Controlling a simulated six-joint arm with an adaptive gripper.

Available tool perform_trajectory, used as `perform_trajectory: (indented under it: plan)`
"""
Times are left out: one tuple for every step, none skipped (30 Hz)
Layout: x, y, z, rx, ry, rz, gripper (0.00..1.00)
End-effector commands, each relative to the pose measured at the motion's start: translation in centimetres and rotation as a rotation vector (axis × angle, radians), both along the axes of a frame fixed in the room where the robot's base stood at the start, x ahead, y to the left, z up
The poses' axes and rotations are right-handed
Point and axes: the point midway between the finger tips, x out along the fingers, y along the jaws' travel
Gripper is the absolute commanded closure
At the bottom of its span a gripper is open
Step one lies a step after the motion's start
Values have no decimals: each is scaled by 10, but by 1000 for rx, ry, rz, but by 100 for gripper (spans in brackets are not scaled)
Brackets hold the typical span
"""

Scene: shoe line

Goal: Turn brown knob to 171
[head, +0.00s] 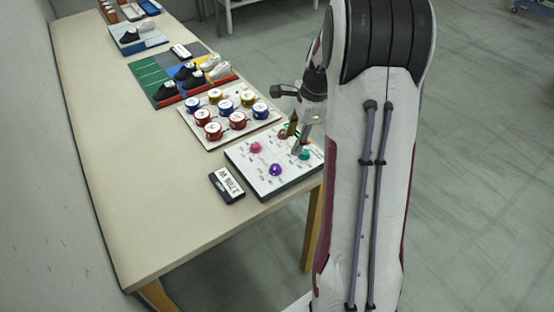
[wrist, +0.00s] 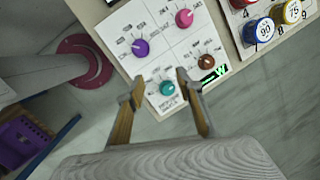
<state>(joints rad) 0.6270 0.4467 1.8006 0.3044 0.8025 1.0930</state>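The brown knob (wrist: 206,61) sits on the white knob panel (wrist: 157,19), just beyond and to the right of my right fingertip in the wrist view. In the head view, the brown knob (head: 283,134) is at the far right part of the panel (head: 240,158), partly hidden by my gripper (head: 295,140). In the wrist view my gripper (wrist: 157,88) is open, with its fingertips apart on either side of the teal knob (wrist: 167,87). Contact with the panel cannot be told. The brown knob's dial numbers are too small to read.
The purple knob (wrist: 140,47) and pink knob (wrist: 184,18) share the panel. A small green-lit display (wrist: 212,76) is at the panel's edge near the brown knob. A black label box (head: 227,186) lies left of the panel. A board of several colored cups (head: 215,118) stands behind.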

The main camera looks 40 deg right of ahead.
Motion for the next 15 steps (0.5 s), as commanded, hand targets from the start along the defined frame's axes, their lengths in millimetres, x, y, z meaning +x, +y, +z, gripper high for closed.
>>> perform_trajectory:
  plan:
    - [-3,4,2,-7,0,32,64]
    - [-4,6,4,-12,0,53,64]
    - [-6,9,6,-18,0,78,64]
    - [-8,11,7,-24,0,99,64]
    - [-10,13,8,-29,0,118,64]
    - [-12,16,10,-35,1,146,64]
    - [-14,18,12,-40,0,166,64]
    - [-15,20,13,-45,0,186,64]
    - [-18,23,15,-51,0,213,64]
    - [-19,26,16,-55,0,233,64]
    - [-21,28,18,-60,0,253,64]
    - [-23,31,20,-67,-1,281,64]
    - [-25,34,22,-73,-2,302,64]
    - [-27,36,23,-77,-2,322,64]
    - [-29,39,25,-84,-2,350,64]
